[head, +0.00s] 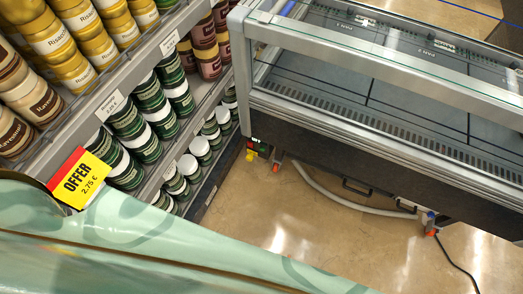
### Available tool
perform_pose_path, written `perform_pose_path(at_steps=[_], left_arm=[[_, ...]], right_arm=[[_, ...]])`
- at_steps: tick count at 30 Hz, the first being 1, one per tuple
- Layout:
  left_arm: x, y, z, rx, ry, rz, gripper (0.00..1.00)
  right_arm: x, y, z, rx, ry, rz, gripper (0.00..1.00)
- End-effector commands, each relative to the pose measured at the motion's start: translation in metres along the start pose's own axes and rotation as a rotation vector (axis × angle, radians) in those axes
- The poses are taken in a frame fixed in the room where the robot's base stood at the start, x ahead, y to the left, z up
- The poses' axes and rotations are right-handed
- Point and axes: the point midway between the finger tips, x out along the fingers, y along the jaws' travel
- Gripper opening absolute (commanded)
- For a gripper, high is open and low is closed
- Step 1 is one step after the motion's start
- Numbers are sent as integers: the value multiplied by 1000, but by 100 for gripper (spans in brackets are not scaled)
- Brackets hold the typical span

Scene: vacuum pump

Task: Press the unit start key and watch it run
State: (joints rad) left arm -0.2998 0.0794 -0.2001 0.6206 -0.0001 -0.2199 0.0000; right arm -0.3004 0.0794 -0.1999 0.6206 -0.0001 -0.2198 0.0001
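A grey-framed glass display case (380,48) fills the upper right of the head view. Under its near left corner is a small dark part (262,148) with tiny green and red marks, and a yellow piece (251,155) hangs beside it. A pale hose (340,202) runs along the floor beneath the case. It reaches toward a small whitish fitting (427,216) with an orange-red foot at the right. A start key cannot be made out at this size. Neither of my grippers is in view.
Shelves at the left hold gold jars (72,70), green jars (127,120) and brown jars (38,103). A red and yellow offer card (79,179) sticks out from a shelf edge. A black cable (458,264) lies on the shiny tan floor (290,235), which is otherwise mostly clear.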

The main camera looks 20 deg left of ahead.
Motion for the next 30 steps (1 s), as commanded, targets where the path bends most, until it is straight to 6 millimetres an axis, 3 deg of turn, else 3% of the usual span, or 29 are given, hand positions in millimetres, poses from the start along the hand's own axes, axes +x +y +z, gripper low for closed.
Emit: perform_pose_path(at_steps=[1, 5, 6, 30], left_arm=[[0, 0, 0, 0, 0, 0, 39], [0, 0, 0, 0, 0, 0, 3], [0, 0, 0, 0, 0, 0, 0], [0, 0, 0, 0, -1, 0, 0]], right_arm=[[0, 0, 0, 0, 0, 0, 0], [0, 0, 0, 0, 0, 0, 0], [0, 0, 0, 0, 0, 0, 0], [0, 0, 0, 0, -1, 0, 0]])
